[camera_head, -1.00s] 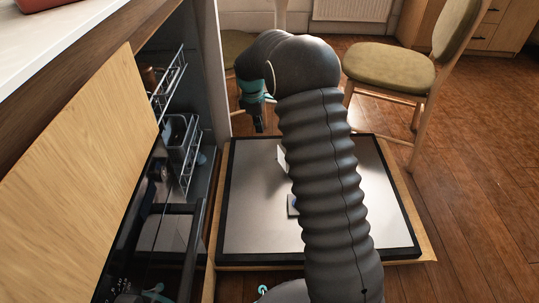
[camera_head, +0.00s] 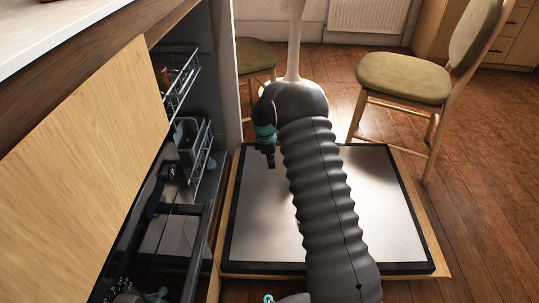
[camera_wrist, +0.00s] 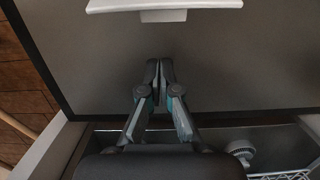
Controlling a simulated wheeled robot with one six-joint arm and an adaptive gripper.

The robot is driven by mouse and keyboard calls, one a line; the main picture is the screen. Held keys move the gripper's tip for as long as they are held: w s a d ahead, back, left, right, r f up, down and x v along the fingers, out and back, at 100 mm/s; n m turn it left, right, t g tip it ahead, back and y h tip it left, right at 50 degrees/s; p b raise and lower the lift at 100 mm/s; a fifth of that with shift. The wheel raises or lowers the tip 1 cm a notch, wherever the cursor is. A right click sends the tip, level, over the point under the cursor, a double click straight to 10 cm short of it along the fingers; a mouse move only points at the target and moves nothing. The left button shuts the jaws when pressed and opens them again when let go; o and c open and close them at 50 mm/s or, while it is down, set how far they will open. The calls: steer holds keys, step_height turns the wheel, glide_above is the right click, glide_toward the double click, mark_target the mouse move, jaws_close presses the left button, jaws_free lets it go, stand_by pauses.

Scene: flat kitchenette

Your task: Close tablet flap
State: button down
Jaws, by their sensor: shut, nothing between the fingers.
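The open dishwasher door (camera_head: 385,205) lies flat, its metal inner face up inside a black rim. In the wrist view a white flap (camera_wrist: 165,6) with a small block under it shows at the top edge, cut off by the frame. My arm hides the flap in the head view. My gripper (camera_head: 271,163) is over the far left part of the door, pointing down. In the wrist view its fingertips (camera_wrist: 158,66) are together and empty, apart from the flap, with bare door face between them.
The dishwasher's racks (camera_head: 195,145) stand in the opening at left, beside a wooden cabinet front (camera_head: 85,165). A green-seated chair (camera_head: 405,77) stands beyond the door at right. A pale post (camera_head: 295,40) rises behind my arm.

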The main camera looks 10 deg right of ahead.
steer(key=shift+s+d+r, duration=0.1)
steer(key=shift+d+r, duration=0.2)
steer(key=shift+d, duration=0.3)
steer(key=shift+s+d+r, duration=0.15)
steer(key=shift+d+r, duration=0.2)
steer(key=shift+d, duration=0.2)
steer(key=shift+s+d+r, duration=0.1)
steer(key=shift+d+r, duration=0.2)
steer(key=shift+d, duration=0.3)
steer(key=shift+d+r, duration=0.1)
steer(key=shift+d+r+y, duration=0.1)
steer(key=shift+d+y, duration=0.05)
steer(key=shift+y, duration=0.25)
